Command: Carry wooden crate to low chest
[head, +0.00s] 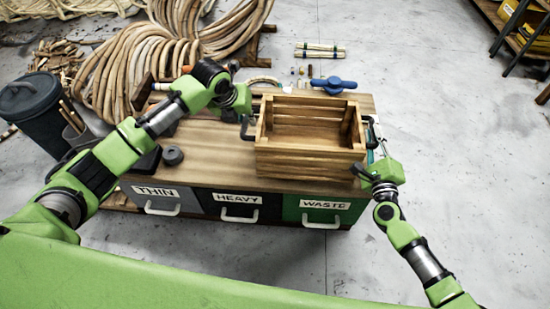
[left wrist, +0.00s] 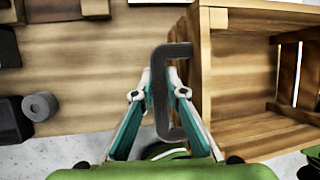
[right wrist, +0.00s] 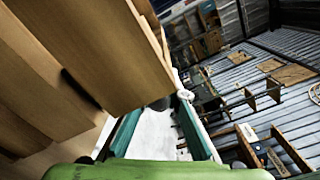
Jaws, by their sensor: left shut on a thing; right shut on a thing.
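The open wooden crate (head: 308,158) is in the right half of the head view, over the right part of the low chest (head: 215,150). Whether it touches the chest top or hangs just above it, I cannot tell. My left gripper (head: 243,116) is shut on the crate's dark left handle (left wrist: 158,62), a bracket standing between the fingers in the left wrist view. My right gripper (head: 370,165) is at the crate's right side, shut on its handle, mostly hidden there. The crate's slatted wall (right wrist: 95,50) fills the upper left of the right wrist view. The crate looks empty and about level.
The chest front has drawers labelled THIN (head: 155,191), HEAVY (head: 238,198) and WASTE (head: 325,204). A dark round piece (head: 172,155) lies on its left top. Rattan coils (head: 130,75), a dark bin (head: 35,105) and a blue tool (head: 333,85) are around it.

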